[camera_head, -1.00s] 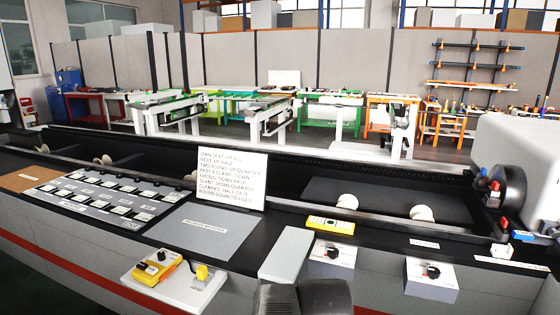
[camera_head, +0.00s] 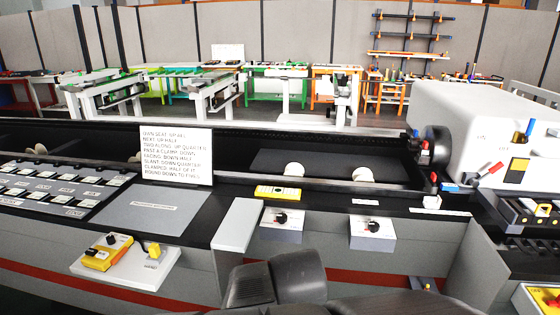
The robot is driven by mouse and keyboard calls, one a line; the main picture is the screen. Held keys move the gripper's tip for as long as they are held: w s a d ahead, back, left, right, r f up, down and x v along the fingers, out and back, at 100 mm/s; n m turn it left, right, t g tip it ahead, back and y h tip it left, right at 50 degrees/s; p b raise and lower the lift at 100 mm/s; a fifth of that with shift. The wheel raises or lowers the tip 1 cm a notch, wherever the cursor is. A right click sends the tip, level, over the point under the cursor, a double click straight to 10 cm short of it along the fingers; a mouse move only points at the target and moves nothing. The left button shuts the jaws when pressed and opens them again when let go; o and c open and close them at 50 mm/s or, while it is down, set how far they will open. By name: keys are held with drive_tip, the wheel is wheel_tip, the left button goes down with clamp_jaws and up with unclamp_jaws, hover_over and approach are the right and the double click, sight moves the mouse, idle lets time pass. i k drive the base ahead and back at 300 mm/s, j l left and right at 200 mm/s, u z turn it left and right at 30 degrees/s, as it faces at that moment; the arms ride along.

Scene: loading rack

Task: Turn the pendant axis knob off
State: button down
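A yellow pendant (camera_head: 108,252) with dark knobs lies on a pale plate (camera_head: 146,272) at the lower left of the head view. A small yellow part (camera_head: 153,250) stands on the plate to its right, by a label. Which knob is the axis knob, and its setting, is too small to tell. Two pale boxes, a left one (camera_head: 270,229) and a right one (camera_head: 365,238), each carry a dark round knob on the counter's front edge. Dark parts of my arm show at the bottom middle. My gripper's fingers are not in view.
A printed sign (camera_head: 176,155) stands on the counter behind a grey mat (camera_head: 150,207). A yellow box (camera_head: 278,191) sits behind the left knob box. A tray of labelled pieces (camera_head: 55,187) is at left, and a big white machine (camera_head: 470,135) at right.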

sight(111, 240)
drive_tip(key=z, duration=1.4)
drive_tip(key=u, duration=2.7)
drive_tip(key=i+l+u, duration=0.25)
drive_tip(key=i, duration=0.2)
drive_tip(key=i+l+u, duration=0.1)
drive_tip(key=i+u, duration=0.2)
drive_tip(key=i, duration=0.15)
